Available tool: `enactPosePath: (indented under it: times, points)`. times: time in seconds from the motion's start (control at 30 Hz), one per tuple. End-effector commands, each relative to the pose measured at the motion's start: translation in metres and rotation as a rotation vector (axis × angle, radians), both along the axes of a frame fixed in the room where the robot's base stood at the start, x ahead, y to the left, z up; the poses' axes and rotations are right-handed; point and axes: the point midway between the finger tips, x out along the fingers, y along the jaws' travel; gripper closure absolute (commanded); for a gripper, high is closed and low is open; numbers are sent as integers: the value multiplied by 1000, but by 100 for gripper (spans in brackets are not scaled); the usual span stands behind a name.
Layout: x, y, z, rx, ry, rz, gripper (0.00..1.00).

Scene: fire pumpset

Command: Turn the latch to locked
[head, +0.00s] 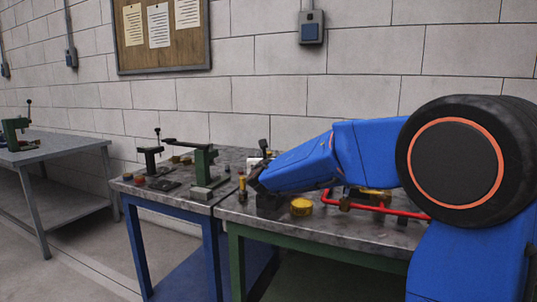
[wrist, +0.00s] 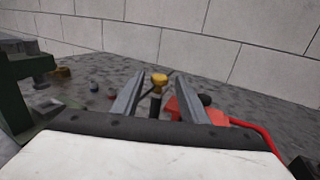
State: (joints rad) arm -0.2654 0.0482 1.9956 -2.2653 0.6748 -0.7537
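My gripper (wrist: 153,68) is open in the wrist view, its two grey fingers spread apart. A black post with a yellow top (wrist: 159,80) shows in the gap between the fingers; I cannot tell whether it is within their reach. A red block (wrist: 188,108) with a black knob (wrist: 206,100) lies partly behind the right finger. No part is clearly readable as the latch, and its position cannot be told. In the head view my blue arm reaches left over the green-legged bench (head: 330,236) and hides much of its top.
A yellow round part (head: 301,206) and a red pipe (head: 400,212) lie on the bench. A green vise-like stand (head: 203,165) and a dark stand (head: 150,160) are to the left. A block wall (head: 265,90) rises behind. Another grey table (head: 60,150) stands far left.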

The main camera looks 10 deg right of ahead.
Motion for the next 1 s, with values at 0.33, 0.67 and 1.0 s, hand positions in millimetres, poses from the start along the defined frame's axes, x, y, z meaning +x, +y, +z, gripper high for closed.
enactPosePath:
  times: [0.33,0.67,1.0]
  points:
    - [34,-8,0,0,1,0,60]
    - [36,-9,0,0,0,0,60]
    - [36,-9,0,1,0,-2,99]
